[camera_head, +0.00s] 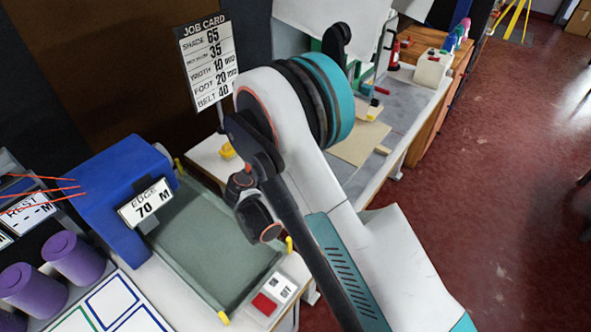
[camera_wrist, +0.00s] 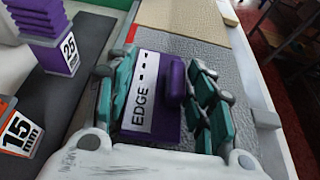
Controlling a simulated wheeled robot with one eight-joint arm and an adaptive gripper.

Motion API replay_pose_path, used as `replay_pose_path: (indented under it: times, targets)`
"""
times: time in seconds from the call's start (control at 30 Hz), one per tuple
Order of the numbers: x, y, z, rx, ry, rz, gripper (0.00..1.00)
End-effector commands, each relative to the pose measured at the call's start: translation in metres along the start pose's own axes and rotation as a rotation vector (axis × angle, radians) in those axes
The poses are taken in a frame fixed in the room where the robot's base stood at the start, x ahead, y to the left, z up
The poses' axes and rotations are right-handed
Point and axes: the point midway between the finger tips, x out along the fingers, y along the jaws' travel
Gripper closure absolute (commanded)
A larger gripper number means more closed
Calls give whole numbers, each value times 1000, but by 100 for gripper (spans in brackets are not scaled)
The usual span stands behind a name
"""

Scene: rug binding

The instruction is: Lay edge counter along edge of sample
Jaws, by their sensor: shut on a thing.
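The edge counter (camera_wrist: 150,112) is a purple block with a white label that reads EDGE above a row of dashes. My gripper (camera_wrist: 163,82) is shut on it, with teal and grey fingers on both sides, in the wrist view. The counter is over a grey textured surface (camera_wrist: 235,60); I cannot tell whether it touches it. A beige woven piece (camera_wrist: 190,18), which looks like the sample, lies just beyond the counter, with a red patch near its left corner. In the head view a beige flat piece (camera_head: 358,143) lies on the bench; my arm hides the gripper and counter.
Purple 25 mm (camera_wrist: 62,52) and orange-marked 15 mm (camera_wrist: 20,132) blocks stand at left on a dark strip. A blue machine (camera_head: 105,185) with an EDGE 70 M sign stands left. A white container (camera_head: 432,68) stands farther along the bench.

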Motion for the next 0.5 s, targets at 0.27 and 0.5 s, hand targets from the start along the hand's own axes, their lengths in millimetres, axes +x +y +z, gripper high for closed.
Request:
replay_pose_path:
  times: [0.27,0.5]
  targets:
    - [2,0,-5,0,0,0,76]
    - [3,0,-8,0,0,0,33]
